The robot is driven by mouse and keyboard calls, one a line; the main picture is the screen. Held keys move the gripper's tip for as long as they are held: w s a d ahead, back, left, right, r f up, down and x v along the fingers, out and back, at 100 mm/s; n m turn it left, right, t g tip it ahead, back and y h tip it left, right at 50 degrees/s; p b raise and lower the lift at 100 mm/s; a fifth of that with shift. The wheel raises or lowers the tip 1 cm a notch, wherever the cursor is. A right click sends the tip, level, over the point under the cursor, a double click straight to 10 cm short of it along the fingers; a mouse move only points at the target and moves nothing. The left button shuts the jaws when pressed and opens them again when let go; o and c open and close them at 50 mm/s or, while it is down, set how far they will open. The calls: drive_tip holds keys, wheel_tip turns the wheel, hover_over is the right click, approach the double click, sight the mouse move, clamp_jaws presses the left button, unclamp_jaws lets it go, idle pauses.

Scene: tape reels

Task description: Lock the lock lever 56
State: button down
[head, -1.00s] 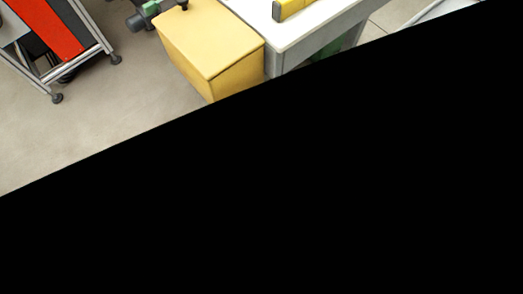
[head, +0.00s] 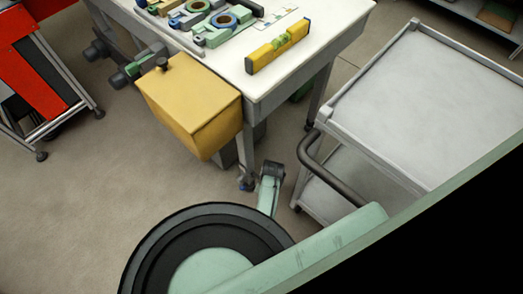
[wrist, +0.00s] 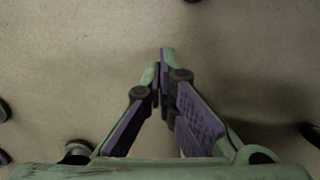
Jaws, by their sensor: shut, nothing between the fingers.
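My gripper (wrist: 163,62) is shut in the wrist view, its fingertips together over bare floor with nothing between them. In the head view, several small green and grey devices with blue or dark rings (head: 222,24) lie on the white-topped table (head: 335,18) at the top. I cannot pick out lock lever 56 among them, and no number is readable. The gripper is well away from any lever in the wrist view.
A yellow box (head: 192,108) hangs at the table's front. A yellow level (head: 278,46) lies on the table. A grey cart (head: 430,95) stands right and a red rack (head: 30,72) left. Floor at the lower left is free. Black covers the lower right corner.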

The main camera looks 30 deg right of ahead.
drive_tip(key=a+r+n+t+p, duration=0.2)
drive_tip(key=a+r+n+p, duration=0.3)
drive_tip(key=n+p, duration=0.8)
drive_tip(key=w+a+f+n+b, duration=0.1)
drive_tip(key=w+f+b, duration=0.4)
drive_tip(key=f+b, duration=0.6)
drive_tip(key=shift+w+f+n+h+b, duration=0.3)
drive_tip(key=shift+f+h+b, duration=0.1)
drive_tip(key=shift+b, duration=0.7)
